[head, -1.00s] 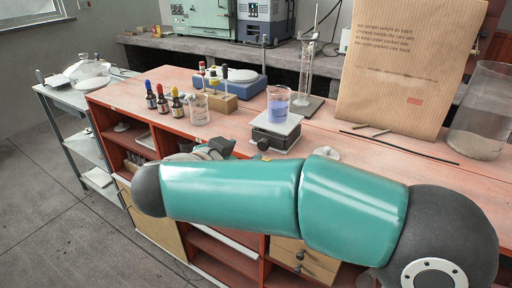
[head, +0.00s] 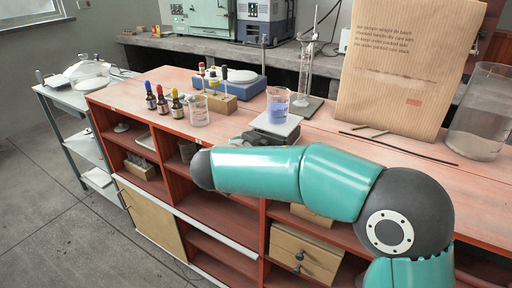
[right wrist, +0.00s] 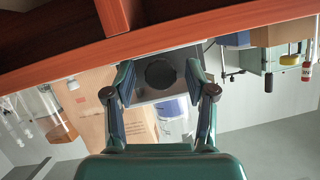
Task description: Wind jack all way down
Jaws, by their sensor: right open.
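The lab jack (head: 276,127) stands near the bench's front edge with its plate raised a little above the bench. A beaker of blue liquid (head: 278,105) stands on its plate. My right arm crosses in front and hides the jack's lower part in the head view. In the right wrist view, which looks tilted over, my right gripper (right wrist: 160,76) is open, its fingers on either side of the jack's round black knob (right wrist: 161,74). I cannot tell whether they touch it. The beaker also shows there (right wrist: 171,110). My left gripper is not in view.
A large paper bag (head: 405,75) and a glass jar (head: 478,112) stand at the right. Thin rods (head: 395,148) lie before the bag. Open red shelves lie below the bench top.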

